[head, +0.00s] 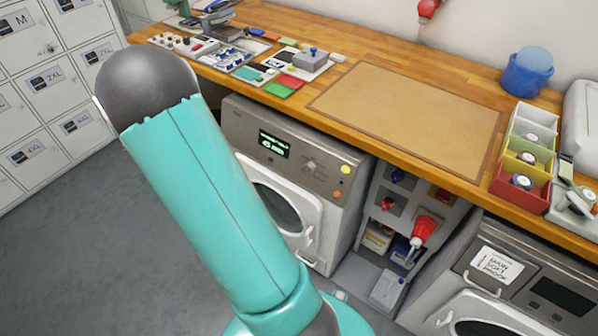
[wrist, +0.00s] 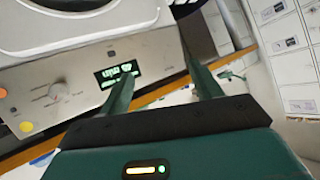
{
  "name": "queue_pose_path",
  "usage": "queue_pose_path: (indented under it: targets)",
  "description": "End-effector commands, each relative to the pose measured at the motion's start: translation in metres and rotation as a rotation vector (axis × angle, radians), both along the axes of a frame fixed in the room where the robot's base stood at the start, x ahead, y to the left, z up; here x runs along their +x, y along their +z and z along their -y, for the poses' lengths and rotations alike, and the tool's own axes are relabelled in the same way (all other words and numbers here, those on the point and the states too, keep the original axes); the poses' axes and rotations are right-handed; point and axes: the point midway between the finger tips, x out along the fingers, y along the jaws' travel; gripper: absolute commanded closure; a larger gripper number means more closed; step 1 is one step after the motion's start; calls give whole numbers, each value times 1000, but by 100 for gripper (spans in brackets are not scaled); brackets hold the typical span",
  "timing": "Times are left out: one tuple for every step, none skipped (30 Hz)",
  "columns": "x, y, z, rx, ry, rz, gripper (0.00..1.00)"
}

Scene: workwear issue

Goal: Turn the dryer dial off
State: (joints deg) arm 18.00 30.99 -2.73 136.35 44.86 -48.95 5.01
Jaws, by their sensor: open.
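The front-loading machine (head: 240,118) under the counter, left of the shelf unit, has a grey panel with a round dial (head: 309,165). I take it to be the dryer. Left of the dial is a lit green display (head: 273,144). In the wrist view the panel appears upside down, with the dial (wrist: 57,89) at left and the display (wrist: 118,73) near the middle. My gripper (wrist: 163,84) is open and empty, its fingers near the display end of the panel, apart from the dial. The head view does not show my gripper. The dial's exact setting is too small to read.
A yellow button (head: 345,169) and an orange button (head: 337,194) sit right of the dial. The round door (head: 312,222) is below. A wooden counter (head: 350,75) overhangs the panel. A shelf unit (head: 376,207) and another machine (head: 478,240) stand to the right; lockers (head: 45,100) at left.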

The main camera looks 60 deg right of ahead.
Motion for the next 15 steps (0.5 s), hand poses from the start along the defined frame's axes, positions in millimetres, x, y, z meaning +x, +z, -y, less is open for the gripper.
queue_pose_path:
  targets:
    - [-19,-19,15,-44,-64,-24,36]
    - [-29,-27,23,-76,-100,-32,36]
    - [-44,-36,33,-120,-146,-46,36]
    - [-56,-43,40,-153,-179,-59,36]
    - [-67,-49,47,-189,-211,-72,36]
    - [-83,-57,54,-238,-251,-92,36]
    - [-96,-62,59,-276,-278,-109,36]
    - [-108,-67,63,-314,-304,-127,36]
    - [-123,-71,67,-364,-335,-149,36]
    - [-134,-75,69,-399,-354,-167,36]
    - [-144,-77,71,-434,-372,-183,36]
    - [-156,-80,73,-476,-392,-204,36]
    - [-164,-81,74,-505,-403,-218,36]
    - [-170,-82,74,-530,-414,-231,36]
    - [-178,-83,74,-559,-423,-244,36]
